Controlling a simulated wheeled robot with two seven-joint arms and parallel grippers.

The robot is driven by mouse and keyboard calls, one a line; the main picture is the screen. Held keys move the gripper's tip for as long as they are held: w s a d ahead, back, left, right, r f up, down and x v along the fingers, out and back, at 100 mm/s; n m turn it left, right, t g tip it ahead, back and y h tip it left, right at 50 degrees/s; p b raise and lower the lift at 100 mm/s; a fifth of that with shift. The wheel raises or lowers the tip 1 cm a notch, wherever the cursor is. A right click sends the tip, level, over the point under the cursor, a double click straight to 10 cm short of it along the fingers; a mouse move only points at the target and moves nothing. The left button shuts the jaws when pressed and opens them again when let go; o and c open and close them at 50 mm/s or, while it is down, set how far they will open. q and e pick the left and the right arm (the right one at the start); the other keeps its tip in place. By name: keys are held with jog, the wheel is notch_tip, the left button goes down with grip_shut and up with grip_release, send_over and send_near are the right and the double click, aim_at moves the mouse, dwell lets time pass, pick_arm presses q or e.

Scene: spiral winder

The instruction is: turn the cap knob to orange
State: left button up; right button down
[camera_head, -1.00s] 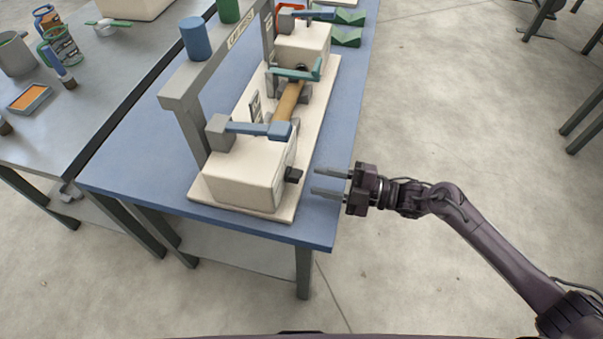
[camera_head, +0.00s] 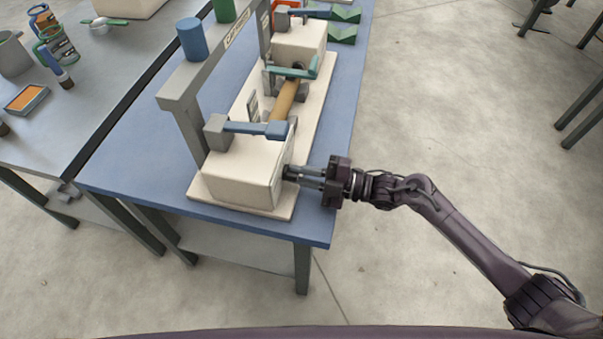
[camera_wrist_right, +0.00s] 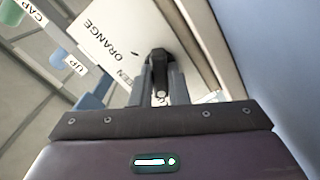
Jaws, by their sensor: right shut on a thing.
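The cap knob (camera_wrist_right: 160,62) is small and black, on the front panel of the cream machine block (camera_head: 240,172). My right gripper (camera_head: 288,173) is shut on the knob, reaching in from the right. In the right wrist view its two fingers (camera_wrist_right: 161,92) stand on either side of the knob. The panel (camera_wrist_right: 125,40) carries the printed word ORANGE, upper left of the knob, and a partly hidden word ending in "EEN" nearer the knob. A further label below is mostly covered by the fingers. My left gripper is not in view.
The machine stands on a blue table (camera_head: 135,168), near its right edge. A grey frame (camera_head: 187,125) and a blue lever (camera_head: 255,128) rise above the block. Bare floor (camera_head: 440,120) lies open to the right. A grey bench (camera_head: 70,110) stands at left.

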jog(key=shift+m, duration=1.2)
jog(key=m, duration=0.3)
jog(key=shift+m, duration=0.3)
jog(key=m, duration=0.2)
jog(key=shift+m+p, duration=0.3)
jog(key=shift+p, duration=0.05)
jog(key=m+p, duration=0.1)
jog(key=m, duration=0.2)
jog(key=shift+m, duration=0.4)
jog(key=m+p, duration=0.2)
jog(key=m, duration=0.4)
jog(key=shift+r, duration=0.1)
jog(key=m+p, duration=0.1)
jog(key=m, duration=0.4)
jog(key=shift+p, duration=0.35)
jog(key=shift+m, duration=0.4)
